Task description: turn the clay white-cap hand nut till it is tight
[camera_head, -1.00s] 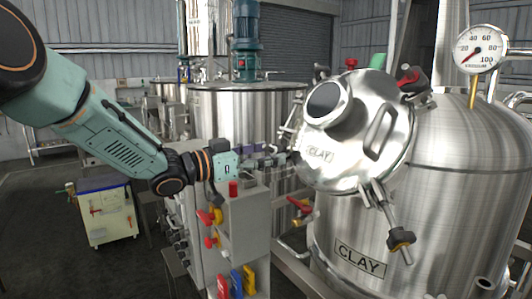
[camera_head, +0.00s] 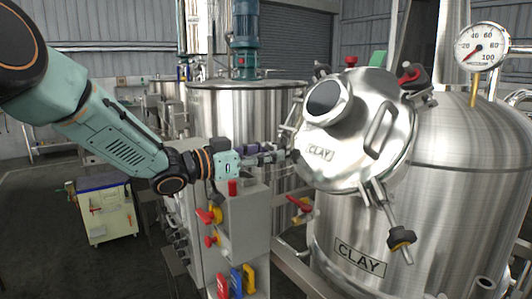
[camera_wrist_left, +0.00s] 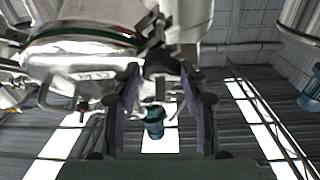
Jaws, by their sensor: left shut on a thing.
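The clay tank's round lid (camera_head: 350,170) is tilted, with a CLAY label on its face; the tank body (camera_head: 345,225) below carries another CLAY plate. My left gripper (camera_head: 285,157) reaches in from the left and meets hardware at the lid's left edge. In the left wrist view, its fingers (camera_wrist_left: 160,74) stand on both sides of a dark knob-like piece (camera_wrist_left: 160,64) by the lid rim, which appears to be the hand nut. A white cap cannot be made out; fingers and lid hide it. My right gripper is not in view.
Other hand nuts around the lid have yellow (camera_head: 400,238), red (camera_head: 410,74) and green (camera_head: 377,58) marks. A grey control box (camera_head: 245,220) with red and yellow knobs stands below my left gripper. A vacuum gauge (camera_head: 482,47) is at the upper right.

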